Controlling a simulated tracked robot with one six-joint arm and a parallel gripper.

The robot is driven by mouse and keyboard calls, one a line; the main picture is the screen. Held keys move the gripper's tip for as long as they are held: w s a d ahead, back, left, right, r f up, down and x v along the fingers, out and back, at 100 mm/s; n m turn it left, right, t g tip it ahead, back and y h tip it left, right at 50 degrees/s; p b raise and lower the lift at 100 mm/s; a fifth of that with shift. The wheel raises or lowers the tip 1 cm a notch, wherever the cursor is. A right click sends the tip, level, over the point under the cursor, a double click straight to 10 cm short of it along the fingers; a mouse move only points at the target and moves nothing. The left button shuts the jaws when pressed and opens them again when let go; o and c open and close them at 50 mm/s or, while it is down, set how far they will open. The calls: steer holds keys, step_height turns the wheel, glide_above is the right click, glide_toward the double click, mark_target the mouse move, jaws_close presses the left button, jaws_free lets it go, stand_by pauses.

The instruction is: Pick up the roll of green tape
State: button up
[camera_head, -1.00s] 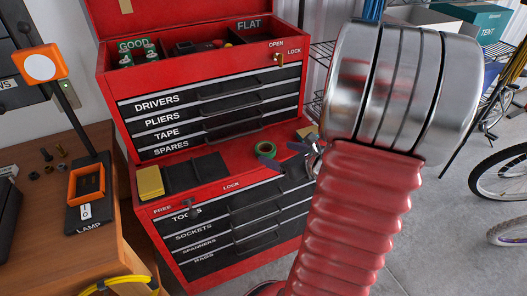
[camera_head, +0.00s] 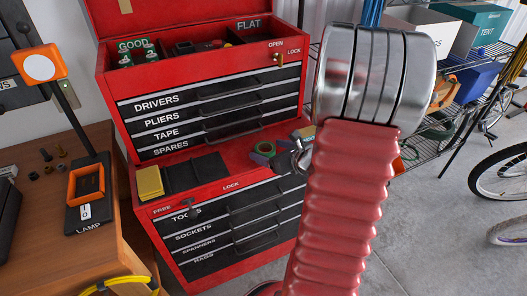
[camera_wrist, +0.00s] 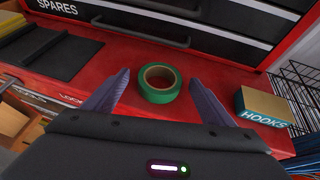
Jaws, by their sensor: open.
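The roll of green tape (camera_wrist: 159,84) lies flat on the red ledge (camera_wrist: 92,84) of the tool chest, below the upper drawers. In the head view my gripper (camera_head: 283,158) is largely hidden behind my arm.
A box labelled HOOKS (camera_wrist: 264,106) stands right of the tape. A black mat (camera_head: 195,172) and a yellow block (camera_head: 149,182) lie to the left on the ledge. The drawer fronts (camera_wrist: 200,22) rise behind the tape. A wire shelf (camera_wrist: 298,90) stands at the right.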

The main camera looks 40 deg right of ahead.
mark_target(268, 150)
steer(key=shift+w+f, duration=0.25)
steer(key=shift+w, duration=0.2)
steer(key=c, duration=1.1)
steer(key=shift+c, duration=0.2)
steer(key=shift+r, duration=0.2)
step_height(268, 150, up, 10)
steer(key=shift+f, duration=0.15)
stand_by(0.6)
